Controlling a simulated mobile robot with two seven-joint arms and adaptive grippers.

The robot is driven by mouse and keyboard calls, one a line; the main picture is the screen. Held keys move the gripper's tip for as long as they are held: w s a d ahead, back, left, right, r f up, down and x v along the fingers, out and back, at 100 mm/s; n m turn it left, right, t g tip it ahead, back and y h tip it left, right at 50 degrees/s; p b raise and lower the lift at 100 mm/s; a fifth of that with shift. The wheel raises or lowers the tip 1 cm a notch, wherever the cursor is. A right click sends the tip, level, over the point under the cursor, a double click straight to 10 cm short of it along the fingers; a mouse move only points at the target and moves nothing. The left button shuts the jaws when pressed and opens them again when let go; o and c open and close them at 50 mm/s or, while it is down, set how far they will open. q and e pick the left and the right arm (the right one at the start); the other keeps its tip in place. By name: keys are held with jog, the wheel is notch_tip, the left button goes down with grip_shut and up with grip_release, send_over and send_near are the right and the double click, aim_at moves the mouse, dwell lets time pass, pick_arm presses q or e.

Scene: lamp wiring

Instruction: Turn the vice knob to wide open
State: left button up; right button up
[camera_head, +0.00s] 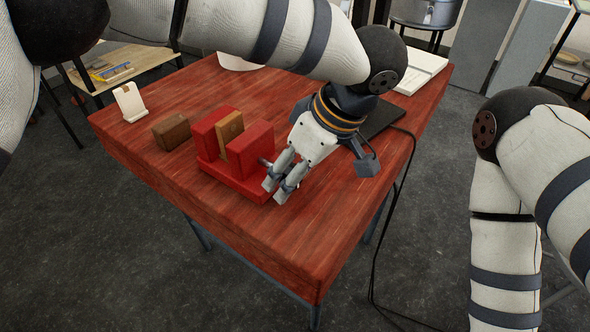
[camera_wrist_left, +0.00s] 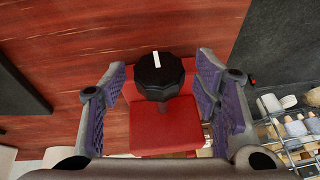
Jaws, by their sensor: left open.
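The red vice (camera_head: 238,168) stands on the red wooden table, with a light brown block (camera_head: 229,128) between its upright jaws. In the left wrist view, the black faceted knob (camera_wrist_left: 158,78) with a white mark pointing up the picture sits in front of the red vice jaw (camera_wrist_left: 165,128). My left gripper (camera_head: 279,184) is at the knob end of the vice. It is open, its purple-padded fingers on either side of the knob with a gap on each side. In the head view the knob is hidden behind the fingers. My right gripper is out of view.
A dark brown block (camera_head: 171,132) and a white holder (camera_head: 130,103) stand left of the vice. A dark flat item (camera_head: 383,119) with a cable lies behind my left gripper. White flat items (camera_head: 421,72) lie at the table's far right. The table's front is clear.

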pick_arm(q)
jog(key=c, duration=1.1)
jog(key=shift+c, duration=0.2)
jog(key=shift+s+r+t+h+p, duration=0.15)
jog(key=shift+t+h+p, duration=0.25)
jog(key=shift+t, duration=0.2)
jog(key=t+h, duration=0.1)
jog(key=n+t+h, duration=0.1)
jog(key=shift+s+a+f+t, duration=0.1)
jog(key=shift+a+f+t, duration=0.1)
jog(key=shift+t, duration=0.1)
jog(key=shift+t+h, duration=0.4)
jog(key=shift+t, duration=0.4)
jog(key=shift+n, duration=0.3)
jog(key=o, duration=1.1)
